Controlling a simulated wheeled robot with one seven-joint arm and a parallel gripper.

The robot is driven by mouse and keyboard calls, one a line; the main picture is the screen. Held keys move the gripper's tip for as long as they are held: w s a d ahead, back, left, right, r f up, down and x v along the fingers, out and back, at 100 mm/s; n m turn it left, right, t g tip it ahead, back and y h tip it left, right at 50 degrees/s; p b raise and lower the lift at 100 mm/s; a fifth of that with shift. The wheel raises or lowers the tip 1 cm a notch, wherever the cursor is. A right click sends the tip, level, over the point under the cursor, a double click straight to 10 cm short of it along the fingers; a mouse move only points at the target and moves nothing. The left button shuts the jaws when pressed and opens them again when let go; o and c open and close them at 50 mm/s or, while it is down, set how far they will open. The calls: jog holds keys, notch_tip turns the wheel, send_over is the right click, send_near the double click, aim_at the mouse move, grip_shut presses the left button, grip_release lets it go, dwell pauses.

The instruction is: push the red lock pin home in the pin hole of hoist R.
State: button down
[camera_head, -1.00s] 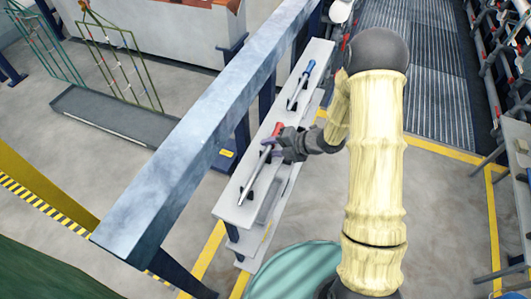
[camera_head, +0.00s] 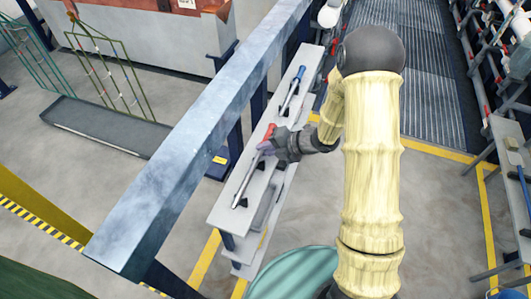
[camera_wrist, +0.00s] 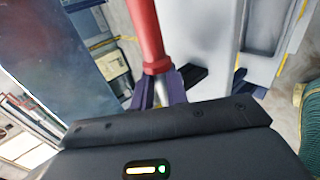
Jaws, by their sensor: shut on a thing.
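The red lock pin has a red grip (camera_head: 270,130) and a long metal shaft (camera_head: 246,183). It lies lengthwise along a narrow pale shelf (camera_head: 224,212), with the shaft end by a small black rest. My gripper (camera_head: 265,149) is shut on it just below the red grip. In the wrist view the red grip (camera_wrist: 148,35) rises from between my purple fingers (camera_wrist: 163,88). I cannot tell whether the pin is lifted off its rests. I cannot make out hoist R or its pin hole.
A similar blue-handled pin (camera_head: 300,72) lies farther along the shelf. A thick blue-grey beam (camera_head: 190,145) runs close along the shelf's left side. A teal round object (camera_head: 295,272) is near the shelf's front.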

notch_tip(320, 180, up, 8)
jog(key=shift+f, duration=0.15)
jog(key=shift+a+p, duration=0.1)
jog(key=shift+p, duration=0.3)
